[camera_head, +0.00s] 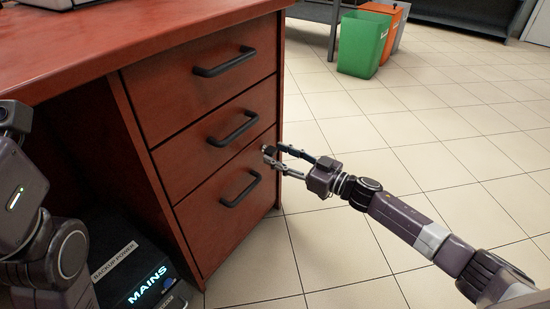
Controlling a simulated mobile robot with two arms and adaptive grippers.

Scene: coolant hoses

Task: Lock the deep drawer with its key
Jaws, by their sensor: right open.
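The red-brown desk has three stacked drawers, all closed: the top drawer (215,95), the middle drawer (190,152) and the bottom drawer (208,232), which looks tallest. Each has a dark bar handle. My right gripper (274,160) reaches in from the right, its fingers pointing left, in front of the drawers' right edge near the middle and bottom drawers. Its fingers are apart. I cannot make out a key or a keyhole. My left arm shows at the left edge, but its gripper is out of view.
A black backup power box (138,280) with a lit MAINS label stands on the floor left of the drawers. Green (362,45) and orange (390,20) bins stand at the back. The tiled floor (350,255) right of the desk is clear.

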